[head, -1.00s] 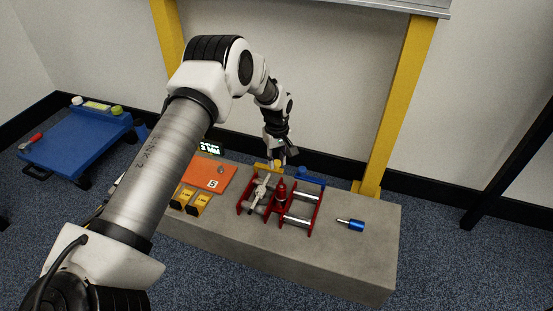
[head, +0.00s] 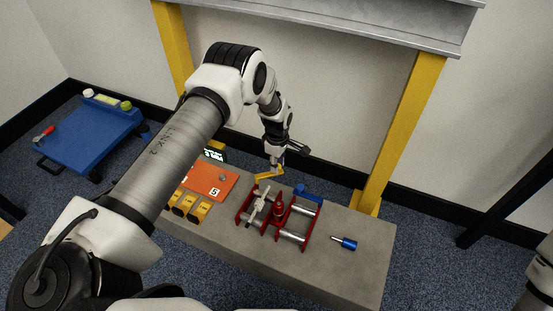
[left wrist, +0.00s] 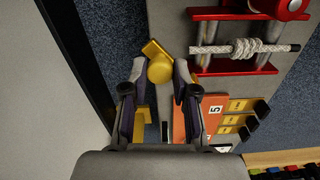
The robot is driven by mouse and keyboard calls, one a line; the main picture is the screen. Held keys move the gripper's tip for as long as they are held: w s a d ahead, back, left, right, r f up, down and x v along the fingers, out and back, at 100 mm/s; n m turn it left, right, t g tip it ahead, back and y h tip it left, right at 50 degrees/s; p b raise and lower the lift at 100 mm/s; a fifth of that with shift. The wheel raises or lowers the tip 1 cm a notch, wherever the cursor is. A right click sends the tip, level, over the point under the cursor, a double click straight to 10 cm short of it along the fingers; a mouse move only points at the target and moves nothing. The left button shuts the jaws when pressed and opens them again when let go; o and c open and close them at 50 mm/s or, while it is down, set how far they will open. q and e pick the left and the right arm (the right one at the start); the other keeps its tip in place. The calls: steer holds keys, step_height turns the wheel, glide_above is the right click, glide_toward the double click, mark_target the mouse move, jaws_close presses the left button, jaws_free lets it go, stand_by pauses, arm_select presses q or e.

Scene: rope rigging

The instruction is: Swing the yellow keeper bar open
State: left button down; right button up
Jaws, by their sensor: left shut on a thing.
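The yellow keeper bar (head: 266,177) is at the far left corner of the red frame (head: 311,229) on the concrete block. My left gripper (head: 276,164) reaches down onto it from behind. In the left wrist view, the bar's round yellow knob (left wrist: 160,69) sits between the fingertips, and a flat yellow part (left wrist: 152,48) shows beyond it. My left gripper is shut on the knob. A whitish rope knot (left wrist: 247,47) lies across the red frame. A blue bar (head: 307,192) sits at the frame's back right. My right gripper is out of view.
A blue-handled pin (head: 345,242) lies right of the frame on the concrete block (head: 345,275). An orange board (head: 210,181) and yellow blocks lie to the left. Yellow posts (head: 412,125) stand behind. A blue cart (head: 92,135) stands on the floor at left.

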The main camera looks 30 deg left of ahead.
arm_select(q)
steer(key=w+a+n+p, duration=0.1)
steer(key=w+a+n, duration=0.1)
steer(key=a+n, duration=0.4)
steer(key=shift+n, duration=2.2)
steer(key=c, duration=0.9)
jaws_free()
steer(key=shift+f, duration=0.1)
step_height(320, 180, up, 12)
